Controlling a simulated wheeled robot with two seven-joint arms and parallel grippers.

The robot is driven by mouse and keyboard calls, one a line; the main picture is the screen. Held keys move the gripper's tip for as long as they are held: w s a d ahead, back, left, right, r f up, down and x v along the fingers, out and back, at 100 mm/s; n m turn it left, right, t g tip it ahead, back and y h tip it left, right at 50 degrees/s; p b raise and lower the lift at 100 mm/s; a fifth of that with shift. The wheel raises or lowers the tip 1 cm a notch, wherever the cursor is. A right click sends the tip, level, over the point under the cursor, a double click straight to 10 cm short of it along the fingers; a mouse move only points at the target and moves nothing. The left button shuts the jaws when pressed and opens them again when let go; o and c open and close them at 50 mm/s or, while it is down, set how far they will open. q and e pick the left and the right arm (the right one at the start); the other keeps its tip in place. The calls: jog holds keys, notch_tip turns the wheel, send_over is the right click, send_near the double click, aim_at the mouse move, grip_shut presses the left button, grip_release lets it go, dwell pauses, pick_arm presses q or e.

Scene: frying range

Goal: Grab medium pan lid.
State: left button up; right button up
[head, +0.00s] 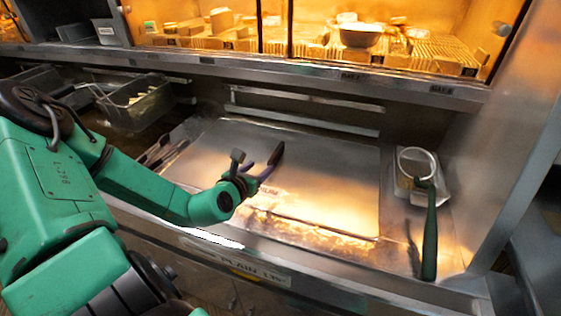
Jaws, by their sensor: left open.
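A flat, shiny steel sheet that looks like the pan lid (335,180) lies over the middle of the range top. I cannot tell from this view whether it is the medium one. My left gripper (257,158) is over the left part of this sheet, with its fingers apart and nothing between them. I cannot tell whether it touches the sheet. The gripper and forearm hide a little of the sheet's left and near part. My right gripper is out of view.
Wire fry baskets (137,107) stand at the left. A steel ledge (300,75) and lit food shelves run along the back.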

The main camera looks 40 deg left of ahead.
pick_arm(q)
send_near(276, 152)
jog(key=x, duration=0.1)
jog(key=b+x, duration=0.1)
jog(key=x, duration=0.1)
jog(key=shift+s+d+f, duration=0.1)
jog(key=shift+f, duration=0.25)
jog(key=shift+w+a+f+b, duration=0.1)
jog(key=shift+w+a+b, duration=0.15)
jog(key=shift+w+b, duration=0.25)
jog(key=shift+w+a, duration=0.2)
jog(key=shift+w, duration=0.25)
jog(key=x, duration=0.3)
jog(key=shift+w+f, duration=0.1)
jog(key=shift+w, duration=0.05)
grip_shut()
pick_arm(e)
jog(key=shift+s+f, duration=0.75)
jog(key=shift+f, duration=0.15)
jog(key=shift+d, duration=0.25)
